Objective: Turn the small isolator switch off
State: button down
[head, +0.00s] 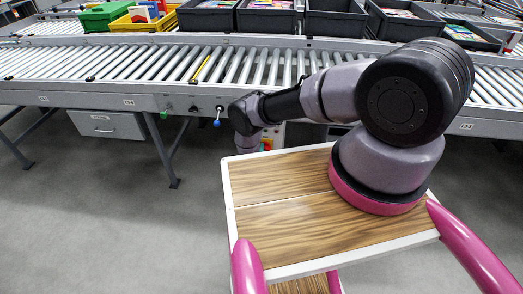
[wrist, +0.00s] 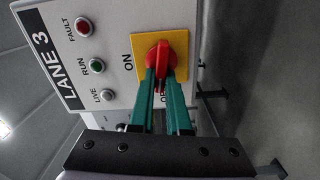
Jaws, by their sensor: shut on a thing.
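In the wrist view a red rotary switch knob (wrist: 162,54) sits on a yellow plate (wrist: 181,42) on a pale panel (wrist: 115,25) marked LANE 3. ON is printed left of the knob. The OFF lettering below it is partly covered by my fingers. My gripper (wrist: 160,74) has teal fingers, shut on the knob from either side. The knob's bar appears to run up and down in the picture, its lower part between the fingers; any pointer is hidden. In the head view my arm hides most of the panel; a little yellow and red shows beside my wrist.
The panel has a red FAULT lamp (wrist: 83,28), a green RUN lamp (wrist: 96,66) and a white LIVE lamp (wrist: 106,96). A roller conveyor (head: 130,65) with crates (head: 208,17) crosses behind. A blue knob (head: 217,123) hangs under its edge. Grey floor (head: 100,220) is open at left.

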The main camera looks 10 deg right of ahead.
jog(key=shift+s+n, duration=0.1)
jog(key=shift+n, duration=0.3)
jog(key=c, duration=0.9)
grip_release()
